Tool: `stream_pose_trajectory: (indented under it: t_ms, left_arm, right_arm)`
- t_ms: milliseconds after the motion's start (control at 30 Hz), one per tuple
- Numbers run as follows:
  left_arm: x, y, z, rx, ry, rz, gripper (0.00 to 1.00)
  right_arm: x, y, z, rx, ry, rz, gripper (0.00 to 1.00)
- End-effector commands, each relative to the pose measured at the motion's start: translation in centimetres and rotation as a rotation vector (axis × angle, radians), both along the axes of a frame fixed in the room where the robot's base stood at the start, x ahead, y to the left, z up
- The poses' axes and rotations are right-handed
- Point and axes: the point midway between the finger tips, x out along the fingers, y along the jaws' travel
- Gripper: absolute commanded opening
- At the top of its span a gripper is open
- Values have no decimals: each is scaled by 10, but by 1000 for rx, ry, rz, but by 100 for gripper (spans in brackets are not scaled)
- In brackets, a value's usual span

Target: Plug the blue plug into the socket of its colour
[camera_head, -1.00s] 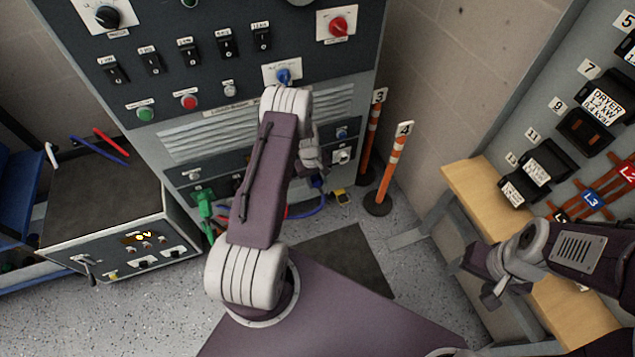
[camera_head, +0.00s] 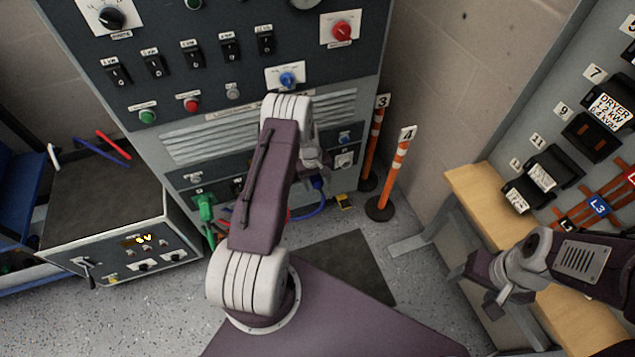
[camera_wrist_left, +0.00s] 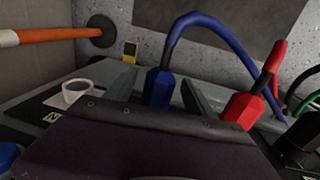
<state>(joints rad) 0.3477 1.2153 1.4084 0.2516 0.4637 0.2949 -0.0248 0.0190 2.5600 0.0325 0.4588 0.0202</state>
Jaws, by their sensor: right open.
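The blue plug (camera_wrist_left: 158,88) shows in the left wrist view with its blue cable (camera_wrist_left: 215,28) arching up and right. My left gripper (camera_wrist_left: 160,82) has one finger on each side of it, with narrow gaps showing; the plug's lower end is hidden behind the gripper body. In the head view the plug (camera_head: 317,183) sits low at the cabinet front, and my left arm hides most of that area. A pale round socket (camera_wrist_left: 76,92), marked N, is left of the plug in the wrist view; no blue socket is clearly visible. My right gripper (camera_head: 485,283) is open and empty by the wooden bench.
A red plug (camera_wrist_left: 243,108) stands right of the blue one. A green plug (camera_head: 205,203) is at the cabinet's lower left. Orange posts (camera_head: 393,175) stand right of the cabinet. A grey supply box (camera_head: 130,240) is at left.

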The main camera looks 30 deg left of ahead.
Motion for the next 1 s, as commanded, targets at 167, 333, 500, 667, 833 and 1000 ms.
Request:
stream_pose_trajectory:
  t_ms: [167, 333, 500, 667, 833, 1000]
  left_arm:
    - [0, 0, 0, 0, 0, 0, 63]
    - [0, 0, 0, -1, 1, 0, 74]
    - [0, 0, 0, -1, 1, 0, 74]
    - [0, 0, 4, -1, 1, 0, 74]
    - [-1, 1, 18, -1, 1, 0, 74]
    - [-3, 2, 30, -1, 1, 0, 74]
  right_arm:
    - [0, 0, 0, 0, 0, 0, 66]
    - [0, 0, 0, 0, 0, 0, 66]
    - [0, 0, 0, 0, 0, 0, 66]
    - [0, 0, 4, 0, 0, 0, 66]
    - [0, 0, 16, 0, 0, 0, 66]
    - [0, 0, 27, 0, 0, 0, 66]
